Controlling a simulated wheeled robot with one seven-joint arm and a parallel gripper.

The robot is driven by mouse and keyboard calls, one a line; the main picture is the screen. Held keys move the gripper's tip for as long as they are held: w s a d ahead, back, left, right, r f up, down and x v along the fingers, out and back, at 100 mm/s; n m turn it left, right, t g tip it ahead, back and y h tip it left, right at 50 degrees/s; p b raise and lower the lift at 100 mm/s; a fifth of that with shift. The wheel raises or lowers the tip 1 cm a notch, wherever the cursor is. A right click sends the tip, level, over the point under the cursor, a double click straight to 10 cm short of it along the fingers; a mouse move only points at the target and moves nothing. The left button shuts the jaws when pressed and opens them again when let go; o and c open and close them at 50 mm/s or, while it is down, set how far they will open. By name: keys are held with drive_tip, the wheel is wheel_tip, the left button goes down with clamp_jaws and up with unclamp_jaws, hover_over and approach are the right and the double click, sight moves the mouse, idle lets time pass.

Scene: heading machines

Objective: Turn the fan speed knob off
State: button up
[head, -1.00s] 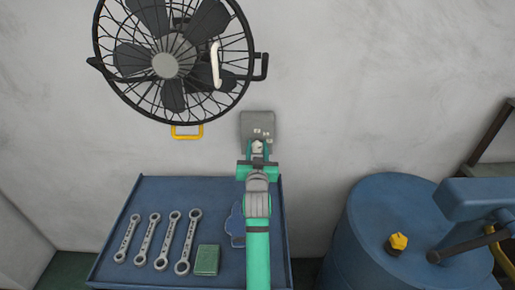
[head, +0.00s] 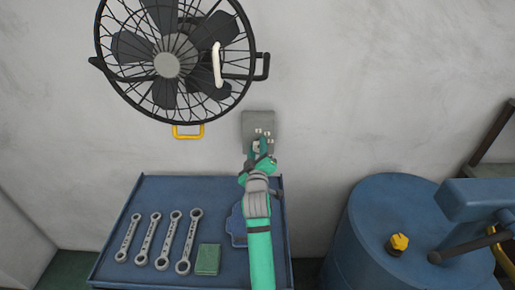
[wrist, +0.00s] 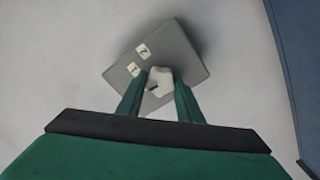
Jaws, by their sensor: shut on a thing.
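The fan speed control is a grey square plate (head: 249,121) on the wall, below and right of the fan (head: 166,65). A dark mark shows at the knob's lower edge. In the head view my gripper (head: 258,147) reaches up to the plate, turned at an angle, and mostly hides the knob.
A blue tray table (head: 150,190) stands below, with several wrenches (head: 160,240), a green box (head: 207,259) and a blue flat item (head: 237,227) partly behind my arm. A blue drum (head: 365,225) with a yellow cap (head: 399,242) stands at the right.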

drive_tip(key=shift+n, duration=0.6)
drive_tip(key=o, duration=1.1)
drive_tip(key=shift+c, duration=0.2)
drive_tip(key=s, duration=1.1)
